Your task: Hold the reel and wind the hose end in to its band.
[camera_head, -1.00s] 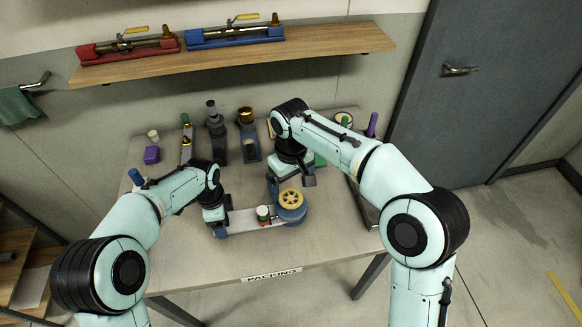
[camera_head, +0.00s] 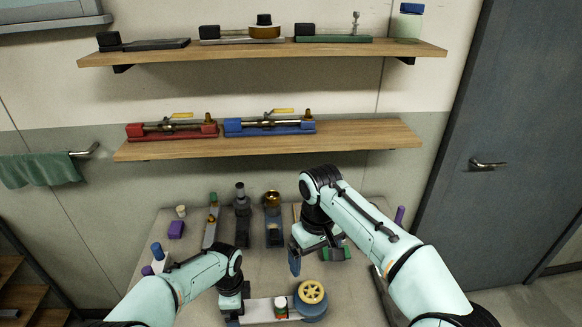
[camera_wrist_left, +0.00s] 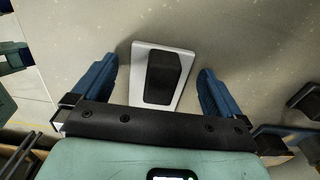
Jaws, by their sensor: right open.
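The reel (camera_head: 312,293) is a blue drum with a yellow spoked wheel on top, at the right end of a pale plate (camera_head: 258,311) near the lower edge of the head view. A small green, white and red piece (camera_head: 281,307) stands beside the drum; I cannot tell whether it is the hose end. My left gripper (camera_wrist_left: 157,92) is open over the plate's left end, its blue fingers on either side of a black block (camera_wrist_left: 162,76) with gaps between. My right gripper (camera_head: 318,260) is open and empty, just behind the reel. The band is not clear.
Several small fixtures stand along the table's back, with a purple block (camera_head: 176,229) at left. A wall shelf (camera_head: 365,134) bears a red (camera_head: 172,131) and a blue valve unit (camera_head: 270,127). A door (camera_head: 510,140) is at right.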

